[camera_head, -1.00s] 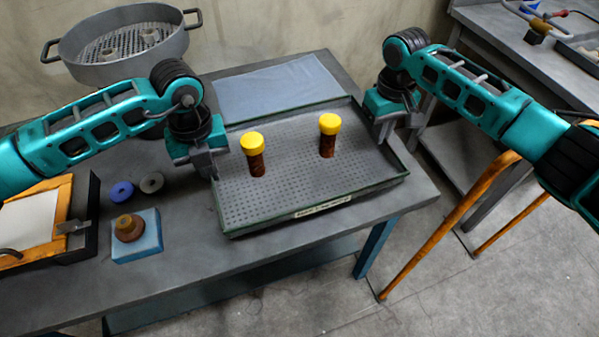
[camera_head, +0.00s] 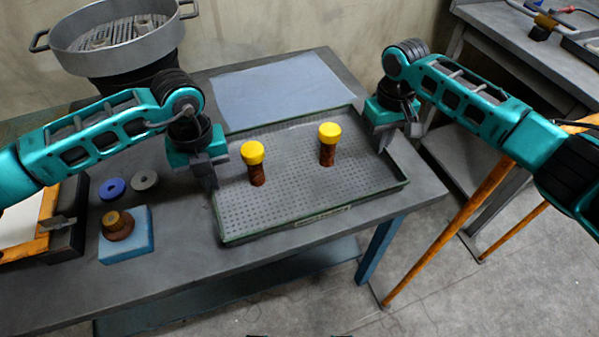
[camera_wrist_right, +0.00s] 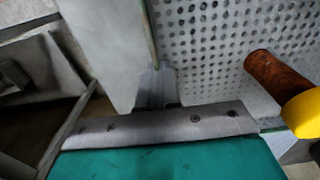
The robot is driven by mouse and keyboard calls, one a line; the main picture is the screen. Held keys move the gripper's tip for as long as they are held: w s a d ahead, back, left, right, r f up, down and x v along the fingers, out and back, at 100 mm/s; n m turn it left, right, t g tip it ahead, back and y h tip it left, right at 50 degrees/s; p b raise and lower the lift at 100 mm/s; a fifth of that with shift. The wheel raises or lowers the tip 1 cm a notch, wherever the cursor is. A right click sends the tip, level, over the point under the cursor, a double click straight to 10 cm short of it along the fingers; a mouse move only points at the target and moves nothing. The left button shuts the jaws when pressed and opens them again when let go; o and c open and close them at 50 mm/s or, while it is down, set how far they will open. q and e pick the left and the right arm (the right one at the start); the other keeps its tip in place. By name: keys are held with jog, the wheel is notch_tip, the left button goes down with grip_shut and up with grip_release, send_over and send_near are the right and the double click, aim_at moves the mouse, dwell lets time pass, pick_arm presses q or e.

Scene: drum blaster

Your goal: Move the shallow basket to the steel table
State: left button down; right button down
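The shallow basket (camera_head: 300,225) is a dark, perforated tray with a thin greenish rim and a label on its front. Two brown bottles with yellow caps, a left one (camera_head: 256,175) and a right one (camera_head: 327,155), stand upright in it. My left gripper (camera_head: 208,180) is at the basket's left wall and looks shut on it. My right gripper (camera_head: 384,140) is at the right wall; in the right wrist view the rim runs between its close-set fingers (camera_wrist_right: 155,92). I cannot tell whether the basket touches the workbench (camera_head: 185,255). A grey metal table (camera_head: 515,55) stands at the right.
A blue block (camera_head: 140,243) with a brown knob, a blue ring (camera_head: 113,188) and a grey ring (camera_head: 145,179) lie left of the basket. A large round pan (camera_head: 155,48) is behind. A blue-grey sheet (camera_head: 283,88) lies behind the basket. Items stand on the right table.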

pick_arm(q)
jog(key=c, duration=1.3)
grip_release()
jog(key=shift+c, duration=0.2)
pick_arm(e)
jog(key=c, duration=1.3)
grip_release()
jog(key=shift+c, duration=0.2)
pick_arm(q)
jog(key=shift+r, duration=0.1)
notch_tip(320, 180, up, 12)
pick_arm(e)
notch_tip(320, 180, up, 12)
pick_arm(q)
jog(key=shift+s, duration=0.1)
pick_arm(e)
jog(key=shift+s, duration=0.1)
